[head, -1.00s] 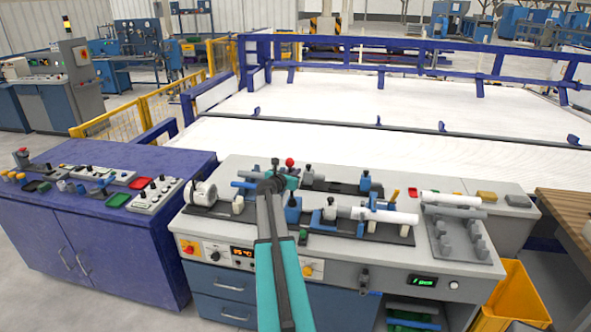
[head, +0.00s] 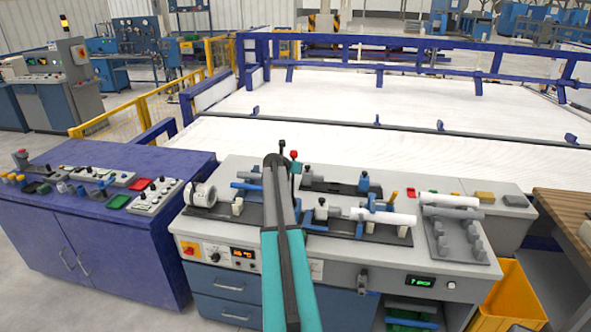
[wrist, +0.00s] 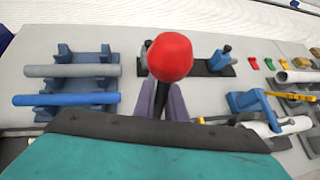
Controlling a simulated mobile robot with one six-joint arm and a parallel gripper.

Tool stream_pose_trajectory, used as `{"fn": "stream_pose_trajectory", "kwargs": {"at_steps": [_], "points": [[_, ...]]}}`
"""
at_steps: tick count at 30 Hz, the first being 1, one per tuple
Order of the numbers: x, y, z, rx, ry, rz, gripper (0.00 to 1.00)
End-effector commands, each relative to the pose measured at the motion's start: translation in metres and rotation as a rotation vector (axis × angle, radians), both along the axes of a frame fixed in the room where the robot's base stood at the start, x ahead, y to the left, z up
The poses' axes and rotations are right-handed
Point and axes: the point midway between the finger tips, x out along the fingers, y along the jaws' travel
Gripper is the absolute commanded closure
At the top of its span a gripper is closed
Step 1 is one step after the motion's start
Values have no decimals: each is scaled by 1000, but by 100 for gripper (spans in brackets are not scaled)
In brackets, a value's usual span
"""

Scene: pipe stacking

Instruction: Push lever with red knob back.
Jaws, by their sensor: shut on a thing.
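The lever has a round red knob (head: 294,155) and stands near the middle of the grey workbench. In the wrist view the red knob (wrist: 170,57) sits just beyond the fingers and hides part of what lies behind it. My gripper (wrist: 162,105) is shut on the lever just below the knob, with a grey finger on each side of the dark shaft. In the head view my gripper (head: 291,168) is small and partly hidden by my own arm. The lever's base is hidden.
The grey workbench (head: 455,262) carries a blue pipe (wrist: 65,98) and a grey pipe (wrist: 72,70) on cradles at the wrist view's left. White pipes (head: 385,217) and clamps lie to the right. A blue-purple cabinet (head: 110,240) stands left; a yellow bin (head: 515,300) stands right.

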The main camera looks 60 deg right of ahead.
Motion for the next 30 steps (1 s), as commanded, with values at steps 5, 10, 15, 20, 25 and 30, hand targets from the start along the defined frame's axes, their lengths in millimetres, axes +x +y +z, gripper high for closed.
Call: {"fn": "stream_pose_trajectory", "kwargs": {"at_steps": [5,10,15,20,25,30], "points": [[9,-9,-3,48,13,6,100],[12,-12,-5,75,24,7,100],[13,-13,-5,85,28,9,100],[13,-14,-5,85,28,10,100],[14,-14,-5,84,28,10,100],[13,-14,-5,84,29,9,71]]}}
